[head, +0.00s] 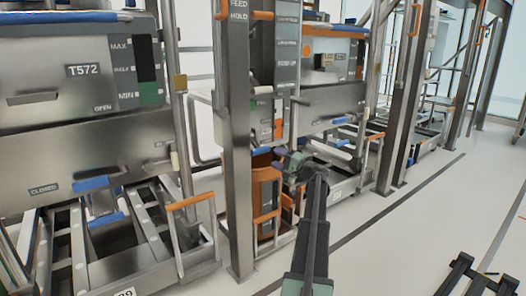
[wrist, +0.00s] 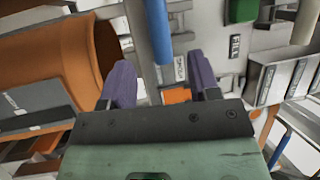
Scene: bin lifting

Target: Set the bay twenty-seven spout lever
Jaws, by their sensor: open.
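My gripper (head: 279,158) is beside the machine behind the steel post in the head view. In the wrist view its two purple fingers (wrist: 159,64) are apart, with nothing gripped between them. A blue bar (wrist: 158,28) comes down from the top edge, just beyond the gap between the fingers. An orange piece (wrist: 177,96) shows between the fingers, close to the palm. A small label plate (wrist: 180,68) stands beside the right finger, its text too small to read surely. I cannot tell which part is the bay twenty-seven spout lever.
A large orange container (wrist: 55,60) is close on the left in the wrist view; it also shows low beside the post (head: 264,190). The steel post (head: 238,150) stands left of my arm. A machine marked T572 (head: 85,70) is at left. Open floor (head: 400,225) lies at right.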

